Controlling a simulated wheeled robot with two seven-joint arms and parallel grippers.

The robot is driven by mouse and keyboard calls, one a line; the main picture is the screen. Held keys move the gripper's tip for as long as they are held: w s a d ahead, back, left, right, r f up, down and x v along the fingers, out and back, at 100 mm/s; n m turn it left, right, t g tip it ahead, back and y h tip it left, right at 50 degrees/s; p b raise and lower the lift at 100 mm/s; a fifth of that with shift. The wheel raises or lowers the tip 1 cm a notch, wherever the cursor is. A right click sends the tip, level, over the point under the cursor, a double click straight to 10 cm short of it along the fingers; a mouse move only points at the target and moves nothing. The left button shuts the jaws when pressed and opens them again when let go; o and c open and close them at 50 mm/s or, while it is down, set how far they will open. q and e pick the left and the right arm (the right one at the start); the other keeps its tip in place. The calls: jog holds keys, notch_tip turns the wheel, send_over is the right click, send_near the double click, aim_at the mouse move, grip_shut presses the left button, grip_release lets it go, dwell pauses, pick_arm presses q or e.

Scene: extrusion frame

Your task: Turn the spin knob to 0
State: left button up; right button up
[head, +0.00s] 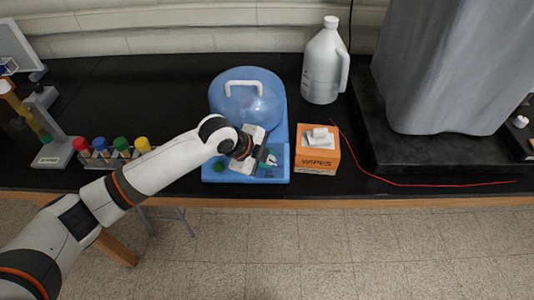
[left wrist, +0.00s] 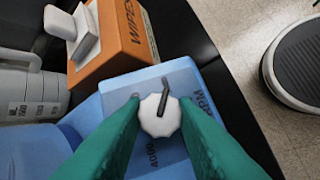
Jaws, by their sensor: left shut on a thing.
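The blue centrifuge (head: 279,105) stands on the black bench, its domed lid with a white handle shut. The spin knob (left wrist: 152,122) is a pale, many-sided disc with a dark pointer bar. It sits on the blue front panel (left wrist: 168,72) among printed marks, "4000" and "RPM" among them. The pointer aims towards the top of the left wrist view; I cannot read the mark there. My left gripper (head: 268,159) is at the front panel, its green fingers (left wrist: 158,128) shut on the knob from both sides. My right gripper is out of view.
An orange wipes box (head: 317,160) stands close right of the centrifuge, with a white jug (head: 325,68) behind it. A rack of coloured-cap tubes (head: 114,157) stands left, near my arm. A red cord (head: 420,185) lies along the bench's right front.

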pick_arm(q)
jog(key=n+t+p, duration=0.1)
jog(key=n+t, duration=0.1)
jog(key=n, duration=0.1)
jog(key=shift+s+n+h, duration=0.15)
jog(key=shift+n+h, duration=0.15)
jog(key=n+t+p, duration=0.1)
jog(key=n+t, duration=0.1)
jog(key=n, duration=0.1)
jog(key=shift+s+f+n+p, duration=0.1)
jog(key=shift+s+n+p, duration=0.05)
jog(key=shift+n+p, duration=0.2)
jog(key=shift+d+f+n+t+y, duration=0.1)
jog(key=shift+n+t+y, duration=0.45)
jog(key=shift+n, duration=0.7)
jog(key=shift+s+f+n+t+y+p, duration=0.1)
jog(key=shift+n+t+y+p, duration=0.25)
jog(key=shift+n+t, duration=0.8)
jog(key=shift+n+g, duration=0.3)
jog(key=shift+n, duration=0.25)
jog(key=o, duration=1)
